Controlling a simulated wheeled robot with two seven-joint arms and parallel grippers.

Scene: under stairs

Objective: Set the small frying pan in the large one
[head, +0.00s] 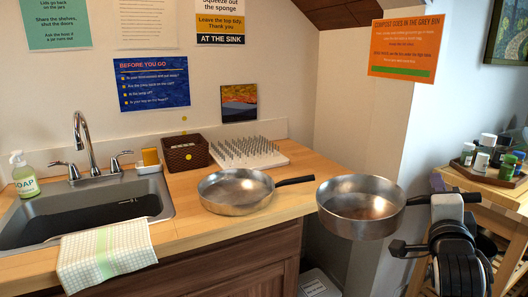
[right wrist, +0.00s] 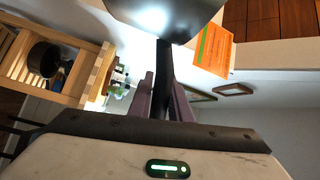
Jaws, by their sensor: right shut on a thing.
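The small frying pan (head: 361,207), steel with a black handle, hangs level in the air past the counter's right end. My right gripper (head: 433,200) is shut on its handle. In the right wrist view, the handle (right wrist: 163,75) runs between the two fingers and the pan's underside (right wrist: 165,15) shows at the top. The large frying pan (head: 236,192), also steel, stands upright on the wooden counter, left of the held pan and apart from it. Its black handle points right, towards the held pan. Its visible inside looks empty. My left gripper is not in view.
A spiked white drying rack (head: 248,153) and a brown basket (head: 185,153) stand behind the large pan. The sink (head: 90,212), with a cloth (head: 105,257) over its front edge, is at left. A side table with a tray of jars (head: 487,172) stands at right.

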